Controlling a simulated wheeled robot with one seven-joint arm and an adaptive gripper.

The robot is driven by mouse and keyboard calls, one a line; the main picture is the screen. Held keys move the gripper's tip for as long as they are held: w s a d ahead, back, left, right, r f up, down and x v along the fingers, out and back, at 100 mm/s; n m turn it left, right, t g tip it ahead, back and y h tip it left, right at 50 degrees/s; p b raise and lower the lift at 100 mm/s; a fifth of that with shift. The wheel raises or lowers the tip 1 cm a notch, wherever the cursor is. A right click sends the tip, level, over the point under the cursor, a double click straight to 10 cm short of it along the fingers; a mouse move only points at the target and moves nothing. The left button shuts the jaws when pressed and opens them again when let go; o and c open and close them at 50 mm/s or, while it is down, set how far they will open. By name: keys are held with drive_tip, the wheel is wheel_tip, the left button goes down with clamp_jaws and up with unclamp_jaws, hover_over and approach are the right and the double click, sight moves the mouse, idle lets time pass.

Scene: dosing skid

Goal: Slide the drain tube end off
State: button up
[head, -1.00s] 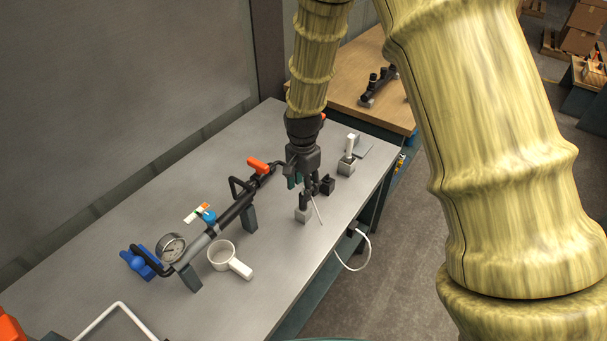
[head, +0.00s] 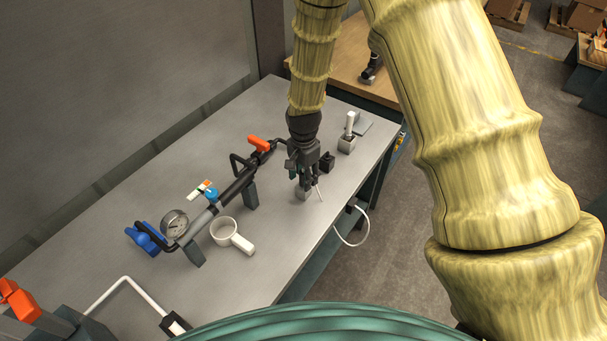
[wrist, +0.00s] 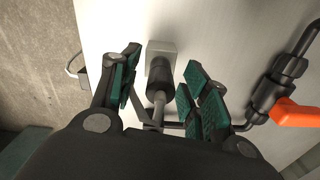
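Gaps show between post and pads. A thin pale piece (head: 319,194) shows beside the fingers; I cannot tell what it joins. A white tube (head: 362,228) loops down off the bench's right edge from a black fitting (head: 351,206); I cannot tell whether it is the drain tube.
A black pipe assembly with an orange handle (head: 258,143), gauge (head: 174,224) and blue valve (head: 146,238) stands left of my gripper. A white cup (head: 225,232) sits in front. A white-handled piece (head: 349,125) and black block (head: 327,162) stand behind.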

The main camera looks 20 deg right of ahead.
clamp_jaws()
drive_tip(key=shift+r+p, duration=1.65)
drive_tip(key=shift+r, duration=0.75)
